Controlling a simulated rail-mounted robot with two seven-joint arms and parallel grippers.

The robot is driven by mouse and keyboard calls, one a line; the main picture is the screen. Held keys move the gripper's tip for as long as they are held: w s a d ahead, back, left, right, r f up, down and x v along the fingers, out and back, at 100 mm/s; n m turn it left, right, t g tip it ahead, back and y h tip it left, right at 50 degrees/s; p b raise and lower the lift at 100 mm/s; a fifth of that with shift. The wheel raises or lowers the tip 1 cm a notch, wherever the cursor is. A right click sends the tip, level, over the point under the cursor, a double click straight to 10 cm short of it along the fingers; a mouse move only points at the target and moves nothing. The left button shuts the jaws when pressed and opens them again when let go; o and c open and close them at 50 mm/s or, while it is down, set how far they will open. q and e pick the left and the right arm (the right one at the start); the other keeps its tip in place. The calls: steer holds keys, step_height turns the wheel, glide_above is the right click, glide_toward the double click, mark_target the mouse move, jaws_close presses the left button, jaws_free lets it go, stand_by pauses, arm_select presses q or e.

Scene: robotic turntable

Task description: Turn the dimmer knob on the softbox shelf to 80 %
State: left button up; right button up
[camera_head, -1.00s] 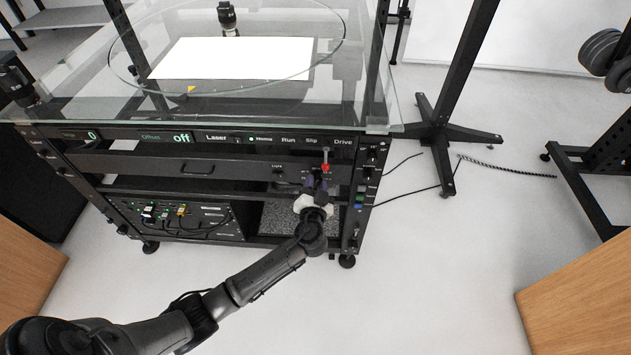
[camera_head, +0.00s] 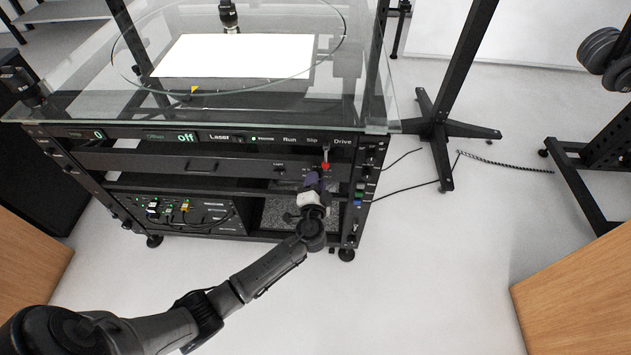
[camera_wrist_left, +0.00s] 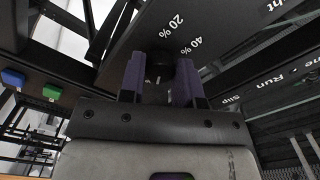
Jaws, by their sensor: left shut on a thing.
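The dimmer knob (camera_wrist_left: 160,62) is a dark round knob in the left wrist view, on a black panel with "20 %" and "40 %" printed near it. My left gripper (camera_head: 312,176) is at the right end of the shelf front (camera_head: 235,168) below the display strip. In the left wrist view its two purple fingers (camera_wrist_left: 159,78) are shut on the knob, one on each side. The gripper hides the knob in the head view. The knob's pointer cannot be made out. My right gripper is not in view.
A red-tipped lever (camera_head: 325,165) stands just above the gripper. The glass top (camera_head: 80,90) overhangs the rack. Green and blue buttons (camera_wrist_left: 52,92) are on the post beside it. A black stand (camera_head: 440,130) is to the right. The floor in front is clear.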

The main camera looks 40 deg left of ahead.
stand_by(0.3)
arm_select(q)
steer(key=o, duration=0.8)
steer(key=shift+o, duration=0.6)
steer(key=p+v, duration=0.3)
steer(key=v, duration=1.1)
steer(key=shift+w, duration=0.1)
